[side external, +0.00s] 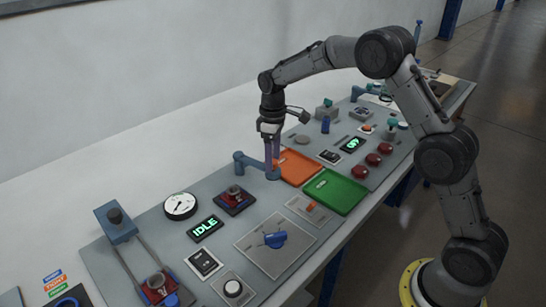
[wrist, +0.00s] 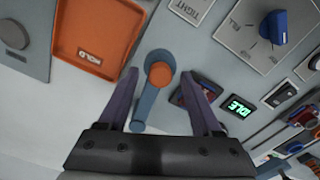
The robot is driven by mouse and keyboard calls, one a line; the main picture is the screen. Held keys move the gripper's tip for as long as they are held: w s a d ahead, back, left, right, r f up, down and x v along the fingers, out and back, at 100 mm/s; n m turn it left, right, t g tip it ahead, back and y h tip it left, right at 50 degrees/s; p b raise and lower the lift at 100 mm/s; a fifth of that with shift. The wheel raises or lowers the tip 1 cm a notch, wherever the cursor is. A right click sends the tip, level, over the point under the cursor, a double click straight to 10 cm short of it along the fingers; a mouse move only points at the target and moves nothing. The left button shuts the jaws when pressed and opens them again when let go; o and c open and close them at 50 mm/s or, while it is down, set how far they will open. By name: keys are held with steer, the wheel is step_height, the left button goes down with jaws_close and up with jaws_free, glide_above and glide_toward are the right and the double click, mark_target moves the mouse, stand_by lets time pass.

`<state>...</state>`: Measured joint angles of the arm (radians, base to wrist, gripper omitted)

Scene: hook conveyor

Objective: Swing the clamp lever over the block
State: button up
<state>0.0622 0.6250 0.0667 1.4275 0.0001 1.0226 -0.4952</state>
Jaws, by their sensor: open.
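The clamp lever is a blue-grey arm with a round end; it shows in the side external view (side external: 252,164) and the wrist view (wrist: 148,105). An orange cap (wrist: 160,73) sits on its round end. My gripper (side external: 272,174) points down over that end. In the wrist view, my open fingers (wrist: 161,76) appear on either side of the cap; contact is unclear. The block on its dark fixture (side external: 235,198) stands to the front left of the lever's round end. It is partly hidden behind a finger in the wrist view (wrist: 181,98). The lever points away from it.
An orange tray (side external: 298,168) and a green tray (side external: 335,191) lie to the right of the lever. A round gauge (side external: 180,206), an IDLE display (side external: 205,228) and a panel with a blue knob (side external: 274,240) stand nearby.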

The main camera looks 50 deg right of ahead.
jaws_close()
stand_by(0.4)
stand_by(1.1)
